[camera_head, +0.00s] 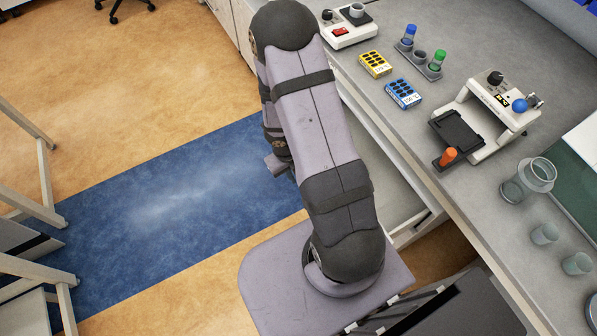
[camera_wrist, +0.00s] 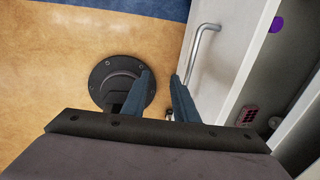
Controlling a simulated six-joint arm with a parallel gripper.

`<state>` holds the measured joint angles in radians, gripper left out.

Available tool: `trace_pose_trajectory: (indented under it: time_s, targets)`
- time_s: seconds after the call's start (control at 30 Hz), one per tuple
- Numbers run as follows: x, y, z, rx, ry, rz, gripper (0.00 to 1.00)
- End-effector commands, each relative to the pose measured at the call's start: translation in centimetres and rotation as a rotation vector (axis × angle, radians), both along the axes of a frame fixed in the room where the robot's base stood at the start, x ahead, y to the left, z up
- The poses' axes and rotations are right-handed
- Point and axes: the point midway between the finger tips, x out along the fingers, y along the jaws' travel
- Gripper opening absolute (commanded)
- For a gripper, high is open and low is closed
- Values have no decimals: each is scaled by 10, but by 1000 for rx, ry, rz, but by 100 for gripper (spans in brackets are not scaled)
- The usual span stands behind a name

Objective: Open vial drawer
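The vial drawer (camera_head: 402,207) stands pulled out below the counter in the head view, partly hidden behind my arm. In the wrist view its pale front panel (camera_wrist: 238,50) runs down the right side. A bar-shaped metal handle (camera_wrist: 203,50) is on its outer face. Behind the panel, the grey inside shows a purple round thing (camera_wrist: 277,24) and a small reddish thing (camera_wrist: 249,115). My gripper (camera_wrist: 160,76) is open, with an empty gap between its fingers. The handle lies just right of the right finger, not between the fingers; I cannot tell whether they touch.
The counter above holds a vial rack (camera_head: 420,62), yellow (camera_head: 375,64) and blue (camera_head: 403,93) boxes, a white device (camera_head: 490,115) and glass beakers (camera_head: 528,180). The floor left of the drawer is open. A round dark base (camera_wrist: 122,85) is below my gripper.

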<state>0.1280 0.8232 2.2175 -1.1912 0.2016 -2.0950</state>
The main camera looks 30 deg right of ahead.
Motion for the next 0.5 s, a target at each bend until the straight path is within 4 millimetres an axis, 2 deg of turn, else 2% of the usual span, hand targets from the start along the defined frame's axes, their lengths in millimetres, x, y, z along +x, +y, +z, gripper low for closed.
trace_pose_trajectory:
  time_s: [0.03,0.2,0.5]
  targets:
    - [0,1,11,0,-1,0,26]
    - [1,6,34,0,-2,0,26]
    - [0,11,59,0,0,-1,26]
